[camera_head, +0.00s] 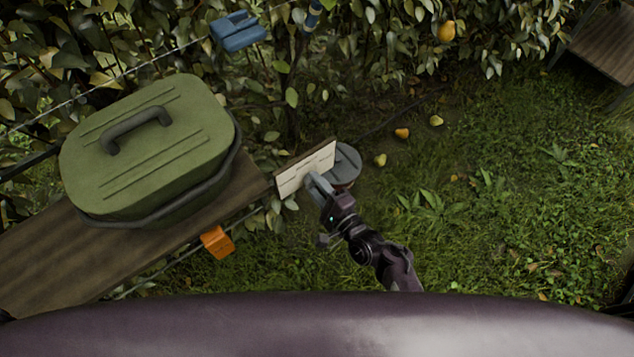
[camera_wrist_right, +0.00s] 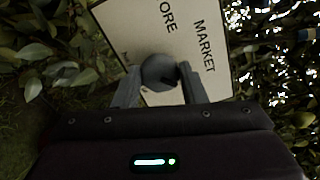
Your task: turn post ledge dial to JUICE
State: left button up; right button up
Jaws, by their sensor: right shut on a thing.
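The dial plate (camera_head: 303,171) is a pale panel at the right end of the wooden ledge (camera_head: 240,193) in the head view. In the right wrist view the plate (camera_wrist_right: 205,22) carries the words "MARKET" and a partly cut-off "...ORE"; the word JUICE does not show. A round grey dial knob (camera_wrist_right: 158,73) sits between the fingers of my right gripper (camera_wrist_right: 156,88), which is shut on it. The right gripper (camera_head: 319,187) also shows at the plate in the head view. The knob's pointer cannot be made out. My left gripper is not in view.
A green lidded box (camera_head: 150,150) stands on the ledge. An orange clip (camera_head: 217,242) and a blue clip (camera_head: 238,32) hang on wires. A round grey lid-like thing (camera_head: 346,163) is just behind the plate. Several pears lie on the grass; one pear (camera_head: 446,32) hangs above.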

jog(key=shift+m+p, duration=0.45)
jog(key=shift+m, duration=0.75)
jog(key=o, duration=1)
jog(key=v, duration=0.8)
jog(key=shift+w, duration=0.1)
